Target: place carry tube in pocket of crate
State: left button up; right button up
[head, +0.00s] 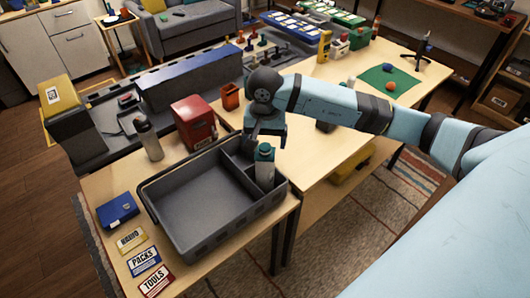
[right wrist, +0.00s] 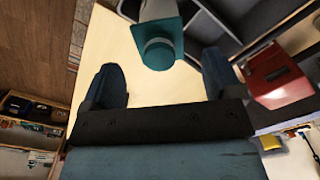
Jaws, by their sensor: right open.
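The carry tube (head: 265,170), pale with a teal cap, stands roughly upright in a pocket at the right end of the grey crate (head: 172,222). The crate walls hide its lower end. In the right wrist view, the tube's teal cap (right wrist: 160,52) lies just beyond the fingertips, beside the crate's dividers (right wrist: 208,20). My right gripper (head: 266,137) is open and empty, just above and behind the tube in the head view. Its two spread fingers also show in the right wrist view (right wrist: 162,80), with a clear gap to the cap. My left gripper is not in view.
A red box (head: 194,121) and a grey bottle (head: 148,138) stand behind the crate. A blue case (head: 117,210) and several label cards (head: 144,261) lie left of it. The crate's large compartment is empty. Bare tabletop (head: 325,165) lies to the right.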

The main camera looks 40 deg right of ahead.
notch_tip(320, 180, up, 6)
jog(key=shift+r+b, duration=0.1)
jog(key=shift+b, duration=0.25)
